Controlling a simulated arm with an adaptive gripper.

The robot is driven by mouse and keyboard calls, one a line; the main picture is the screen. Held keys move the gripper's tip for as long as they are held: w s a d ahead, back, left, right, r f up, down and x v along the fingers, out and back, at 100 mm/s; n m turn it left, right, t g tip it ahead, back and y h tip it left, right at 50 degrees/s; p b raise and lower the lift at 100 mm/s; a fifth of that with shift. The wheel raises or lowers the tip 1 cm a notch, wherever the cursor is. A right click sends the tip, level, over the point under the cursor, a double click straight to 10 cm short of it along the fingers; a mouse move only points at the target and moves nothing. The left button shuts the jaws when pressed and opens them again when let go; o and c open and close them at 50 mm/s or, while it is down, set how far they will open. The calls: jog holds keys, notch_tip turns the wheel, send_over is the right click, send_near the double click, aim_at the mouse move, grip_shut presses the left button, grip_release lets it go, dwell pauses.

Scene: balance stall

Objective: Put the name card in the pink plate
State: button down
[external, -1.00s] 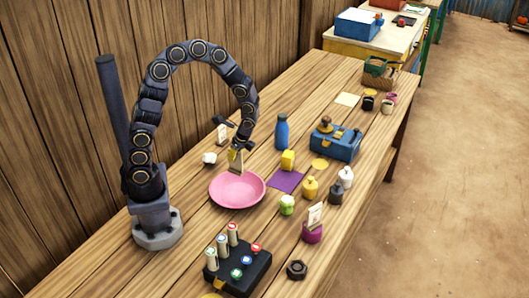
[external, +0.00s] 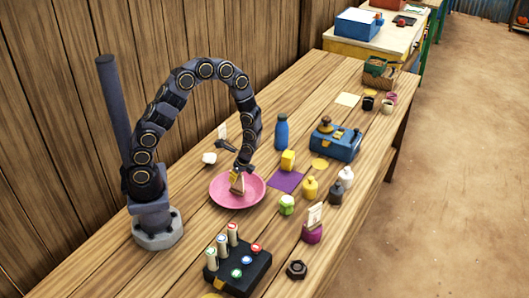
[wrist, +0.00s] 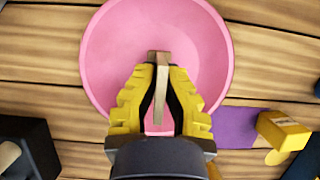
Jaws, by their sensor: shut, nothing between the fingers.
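The name card (external: 238,186), a small tan upright piece with a pale face, is at the pink plate (external: 220,200), low over its middle. My gripper (external: 237,174) is pointing down just above it, over the plate. In the wrist view the card (wrist: 161,60) shows in line with the yellow fingers of my gripper (wrist: 159,82), with the pink plate (wrist: 105,50) behind it. My gripper is shut with nothing gripped. Whether the card touches the plate or the fingertips, I cannot tell.
A purple square (external: 286,180) and yellow block (external: 288,160) lie right of the plate. A blue bottle (external: 281,132) stands behind them. A black block with several markers (external: 238,262) stands in front.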

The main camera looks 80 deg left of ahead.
jog(key=c, duration=1.1)
grip_release()
jog(key=shift+r, duration=0.1)
notch_tip(320, 180, up, 6)
jog(key=shift+r, duration=0.4)
